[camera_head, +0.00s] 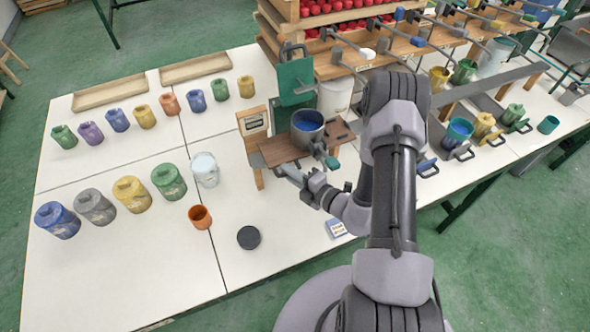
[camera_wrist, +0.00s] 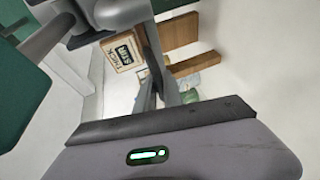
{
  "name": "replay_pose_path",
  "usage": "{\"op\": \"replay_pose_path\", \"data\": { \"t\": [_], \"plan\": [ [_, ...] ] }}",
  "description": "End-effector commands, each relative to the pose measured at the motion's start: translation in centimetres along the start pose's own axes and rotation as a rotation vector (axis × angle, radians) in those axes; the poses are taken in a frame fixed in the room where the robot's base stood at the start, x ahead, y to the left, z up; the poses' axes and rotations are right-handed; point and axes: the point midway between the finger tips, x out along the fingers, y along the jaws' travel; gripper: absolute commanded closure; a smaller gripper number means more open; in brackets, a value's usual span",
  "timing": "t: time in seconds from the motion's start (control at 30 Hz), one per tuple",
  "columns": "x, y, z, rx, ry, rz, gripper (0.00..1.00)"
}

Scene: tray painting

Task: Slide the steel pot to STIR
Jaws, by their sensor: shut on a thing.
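The steel pot (camera_head: 308,125) has blue paint inside and stands on the right part of a brown wooden board (camera_head: 283,150). A short handle with a green grip (camera_head: 332,162) points from it toward the front. My gripper (camera_head: 286,172) is low at the board's front edge, left of the green grip. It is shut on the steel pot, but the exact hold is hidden. A large dark green part (camera_wrist: 20,95) fills the left edge there.
A green panel (camera_head: 296,82) stands behind the pot. A light blue cup (camera_head: 205,170), an orange cup (camera_head: 200,217) and a black disc (camera_head: 249,238) are on the white table nearby. Several paint jars stand to the left. Racks and colored mugs are to the right.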

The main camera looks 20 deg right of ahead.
Motion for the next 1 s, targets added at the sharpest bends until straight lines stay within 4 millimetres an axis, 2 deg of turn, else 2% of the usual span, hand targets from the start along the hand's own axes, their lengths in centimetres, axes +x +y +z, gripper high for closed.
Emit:
{"op": "replay_pose_path", "data": {
  "t": [0.3, 0.33, 0.4, 0.43, 0.77, 0.87, 1.0],
  "plan": [
    [0.1, 0.0, -0.3, 0.001, 0.008, -0.002, 1.0],
    [0.1, 0.0, -0.3, 0.001, 0.008, -0.002, 0.82],
    [0.1, 0.0, -0.3, 0.001, 0.008, -0.001, 0.69],
    [0.1, 0.0, -0.3, 0.001, 0.007, -0.001, 0.67],
    [-0.2, 0.0, -0.1, 0.001, 0.003, -0.001, 0.67],
    [-1.6, 0.0, 0.0, 0.003, 0.001, -0.002, 0.67],
    [-5.3, 0.1, 0.1, 0.005, -0.003, -0.002, 0.67]
  ]
}}
